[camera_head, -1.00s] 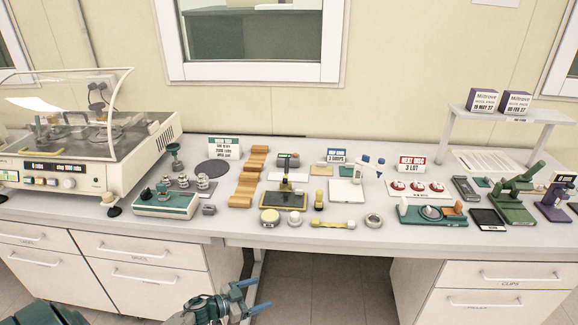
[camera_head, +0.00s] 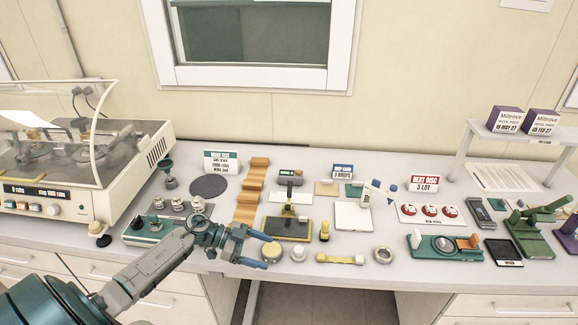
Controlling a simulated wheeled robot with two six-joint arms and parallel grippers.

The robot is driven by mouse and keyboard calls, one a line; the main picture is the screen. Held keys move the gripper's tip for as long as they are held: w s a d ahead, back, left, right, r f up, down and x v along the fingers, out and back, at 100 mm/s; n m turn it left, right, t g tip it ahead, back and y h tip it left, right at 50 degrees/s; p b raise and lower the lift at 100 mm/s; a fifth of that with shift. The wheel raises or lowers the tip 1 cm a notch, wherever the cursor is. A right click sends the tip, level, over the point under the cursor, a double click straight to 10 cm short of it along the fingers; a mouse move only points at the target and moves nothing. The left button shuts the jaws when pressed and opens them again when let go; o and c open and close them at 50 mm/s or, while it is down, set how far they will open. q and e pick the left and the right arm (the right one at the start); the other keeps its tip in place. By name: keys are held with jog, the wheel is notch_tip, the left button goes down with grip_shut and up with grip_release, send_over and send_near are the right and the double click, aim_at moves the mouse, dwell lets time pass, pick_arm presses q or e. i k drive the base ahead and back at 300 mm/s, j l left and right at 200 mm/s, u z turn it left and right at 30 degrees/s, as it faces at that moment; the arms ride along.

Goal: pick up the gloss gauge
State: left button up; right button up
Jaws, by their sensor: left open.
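No object is readably labelled as the gloss gauge. A small grey box with a dark green display (camera_head: 290,175) stands near the back middle of the bench and may be it; I cannot tell for sure. My left gripper (camera_head: 262,251) is open over the bench's front edge, its blue fingertips pointing right. A yellow-rimmed round piece (camera_head: 271,251) is right at the fingertips; whether they touch is unclear. The grey box is farther back, apart from the gripper. My right gripper is not in view.
A white round piece (camera_head: 298,250), a yellow dumbbell-shaped piece (camera_head: 340,259) and a metal ring (camera_head: 383,255) line the front edge. A black plate with a yellow stand (camera_head: 288,228) is behind them. A teal-and-white box with knobs (camera_head: 150,229) is partly behind my arm.

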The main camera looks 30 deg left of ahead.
aim_at(284, 176)
jog(key=i+j, duration=1.1)
jog(key=j, duration=0.15)
